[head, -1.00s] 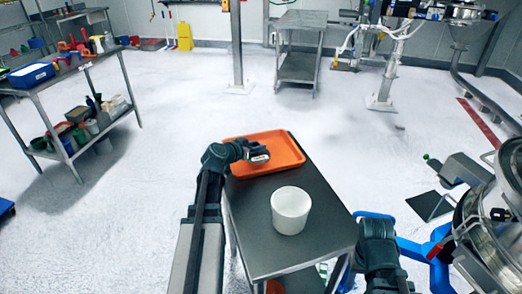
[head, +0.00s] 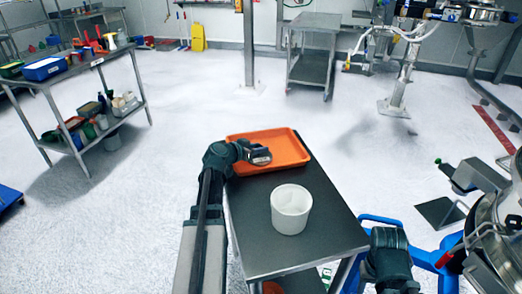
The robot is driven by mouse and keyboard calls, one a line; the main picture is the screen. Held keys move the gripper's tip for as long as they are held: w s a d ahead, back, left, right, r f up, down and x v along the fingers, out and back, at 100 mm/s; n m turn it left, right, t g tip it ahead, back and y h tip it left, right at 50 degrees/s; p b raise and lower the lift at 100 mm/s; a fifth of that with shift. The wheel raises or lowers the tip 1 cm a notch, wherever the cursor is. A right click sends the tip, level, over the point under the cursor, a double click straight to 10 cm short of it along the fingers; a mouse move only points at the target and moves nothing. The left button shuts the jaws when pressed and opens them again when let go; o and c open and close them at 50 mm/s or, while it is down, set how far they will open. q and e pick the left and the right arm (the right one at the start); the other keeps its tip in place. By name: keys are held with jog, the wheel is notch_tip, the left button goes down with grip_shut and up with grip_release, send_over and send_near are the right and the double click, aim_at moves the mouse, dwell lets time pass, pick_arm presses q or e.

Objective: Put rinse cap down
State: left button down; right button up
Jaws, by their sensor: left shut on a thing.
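My left gripper (head: 259,155) is shut on a small dark and silvery piece, likely the rinse cap, which the gripper mostly hides. It is over the orange tray (head: 292,147) at the far end of the grey metal table. I cannot tell whether the piece touches the tray. My right arm shows at the lower right, past the table's right edge, but its gripper jaws are not visible.
A white bucket (head: 291,209) stands on the table in front of the tray. A blue frame (head: 424,256) and shiny metal machine (head: 492,235) are at the right. A loaded shelf table (head: 128,56) stands at the left. Open floor lies between.

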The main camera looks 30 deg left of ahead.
pick_arm(q)
jog(key=shift+f, duration=0.25)
jog(key=c, duration=0.6)
grip_release()
jog(key=shift+r, duration=0.1)
jog(key=shift+o, duration=0.2)
jog(key=shift+r, duration=0.1)
jog(key=shift+s+r, duration=0.2)
jog(key=p+v, duration=0.4)
jog(key=v, duration=0.6)
jog(key=shift+s+r, duration=0.1)
jog(key=shift+s, duration=0.05)
jog(key=shift+s+a+r+p, duration=0.15)
jog(key=shift+s+p, duration=0.15)
jog(key=shift+s, duration=0.25)
